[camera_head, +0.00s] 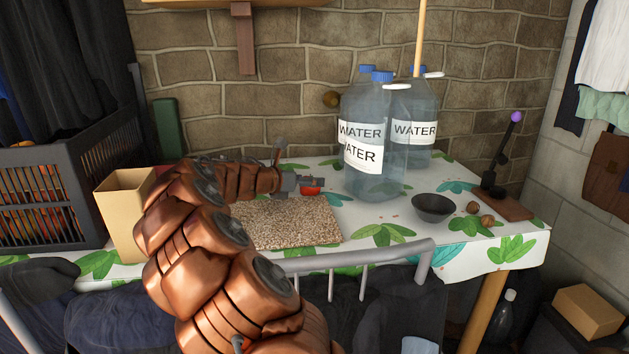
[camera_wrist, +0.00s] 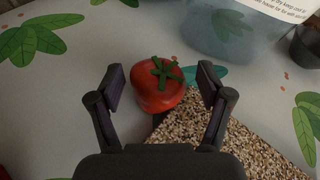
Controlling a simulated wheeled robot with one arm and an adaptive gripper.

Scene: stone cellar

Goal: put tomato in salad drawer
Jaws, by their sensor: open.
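A red tomato (camera_wrist: 158,86) with a green stem lies on the leaf-patterned tabletop, by the edge of a speckled mat. In the wrist view it sits between and slightly ahead of the two fingers of my gripper (camera_wrist: 160,88), which is open with space on both sides. In the head view the tomato (camera_head: 311,187) shows as a small red patch at the tip of my gripper (camera_head: 303,184), partly hidden by it. No salad drawer is recognisable in these views.
Large water bottles (camera_head: 376,185) stand just right of the tomato. A dark bowl (camera_head: 433,209) and brown nuts (camera_head: 473,207) are further right. The speckled mat (camera_head: 290,222) lies in front, a cardboard box (camera_head: 120,215) and black crate (camera_head: 70,160) at left. A metal rail (camera_head: 360,257) runs along the front.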

